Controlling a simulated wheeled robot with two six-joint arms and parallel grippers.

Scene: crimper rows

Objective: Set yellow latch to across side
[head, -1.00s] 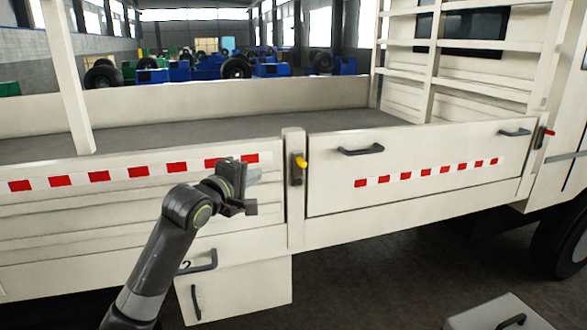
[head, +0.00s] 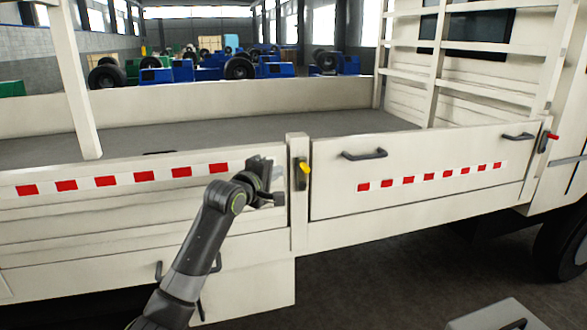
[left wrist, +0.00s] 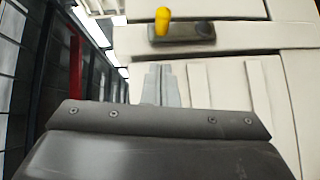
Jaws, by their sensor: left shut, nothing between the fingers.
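The yellow latch (head: 304,168) sits on a dark mounting plate on the white post between two side panels of the truck bed. Its tip points slightly to the right in the head view. In the left wrist view the yellow latch (left wrist: 162,20) stands up from the left end of its dark plate (left wrist: 182,33). My left gripper (head: 278,173) is just left of the post, apart from the latch. Its fingers (left wrist: 161,84) are shut and empty, pointing toward the plate. My right gripper is not in view.
A red latch (head: 551,136) is on the far right post. The right panel (head: 420,180) carries a dark handle (head: 364,154) near the post. A grey box (head: 497,315) stands on the floor at lower right. The space in front of the right panel is clear.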

